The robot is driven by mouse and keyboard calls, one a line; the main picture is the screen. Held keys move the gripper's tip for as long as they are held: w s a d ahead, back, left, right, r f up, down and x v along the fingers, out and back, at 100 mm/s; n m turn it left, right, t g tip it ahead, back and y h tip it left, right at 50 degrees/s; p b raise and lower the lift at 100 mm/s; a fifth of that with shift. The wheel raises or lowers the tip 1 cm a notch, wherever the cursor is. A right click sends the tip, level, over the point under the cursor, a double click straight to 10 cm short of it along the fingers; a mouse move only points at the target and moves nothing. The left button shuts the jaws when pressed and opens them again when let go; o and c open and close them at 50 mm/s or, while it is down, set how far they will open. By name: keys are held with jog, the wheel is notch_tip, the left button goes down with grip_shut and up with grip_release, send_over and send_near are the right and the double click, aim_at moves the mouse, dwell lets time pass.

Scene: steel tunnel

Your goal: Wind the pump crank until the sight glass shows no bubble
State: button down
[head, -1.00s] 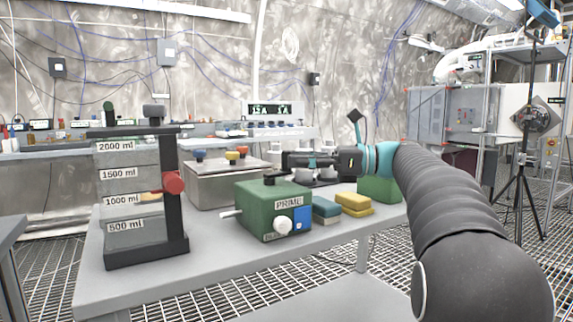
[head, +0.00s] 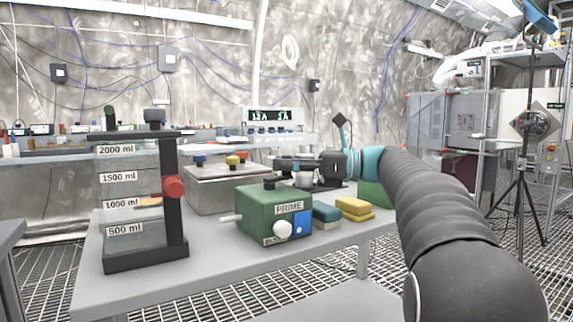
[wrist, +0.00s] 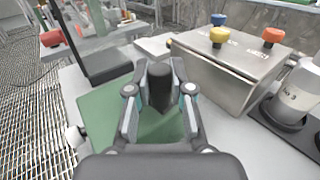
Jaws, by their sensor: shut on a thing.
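The pump is a green box marked PRIME (head: 268,215) on the grey bench. A dark piece sits on its top, a white knob on its front and a pale rod on its left side. A blue window (head: 303,222) on the front, perhaps the sight glass, shows a small pale spot. In the wrist view, my gripper (wrist: 159,98) has its fingers on either side of an upright dark crank knob (wrist: 158,84), above the green pump top. It is shut on the knob. In the head view, my gripper (head: 277,164) reaches in from the right, behind the pump.
A clear tank with volume labels (head: 125,180) and a red knob stands left of the pump. A steel box (head: 215,190) with coloured knobs stands behind. Blue and yellow sponges (head: 353,207) lie to the right. The front bench strip is clear.

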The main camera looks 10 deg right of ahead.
jog(key=shift+t, duration=0.3)
